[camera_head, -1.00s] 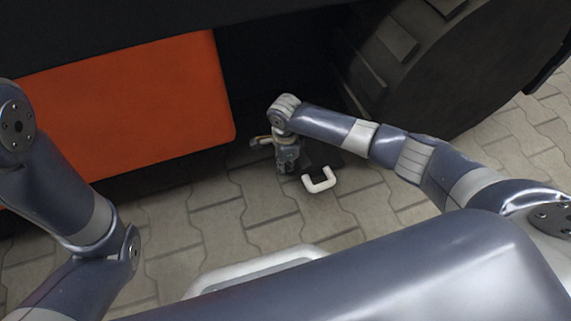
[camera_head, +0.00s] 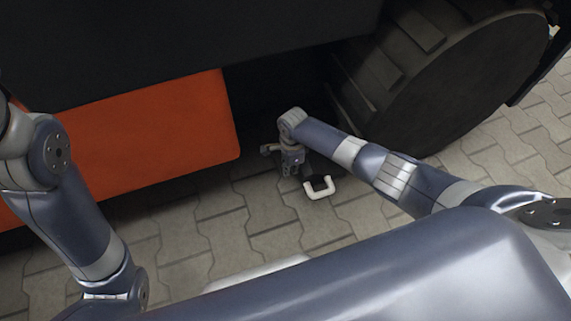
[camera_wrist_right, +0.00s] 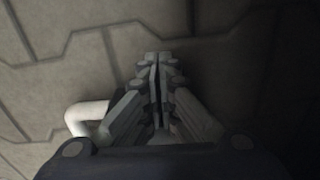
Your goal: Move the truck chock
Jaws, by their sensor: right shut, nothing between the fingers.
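The truck chock shows as a white U-shaped handle (camera_head: 321,190) on a small dark body on the paving, near the big wheel. Most of the dark body is hidden behind my right arm. My right gripper (camera_head: 290,172) points down just left of the handle, shut and empty. In the right wrist view the closed fingertips (camera_wrist_right: 158,58) are over the paving, and part of the white handle (camera_wrist_right: 88,118) shows left of the fingers, apart from the fingertips. My left arm comes in from the left, but its gripper is out of view.
The large dark treaded wheel (camera_head: 440,85) stands right of and behind the chock. An orange panel (camera_head: 150,140) of the vehicle is at the left, with a dark recess under the body beside it. Bare paving (camera_head: 225,225) lies in front of the vehicle.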

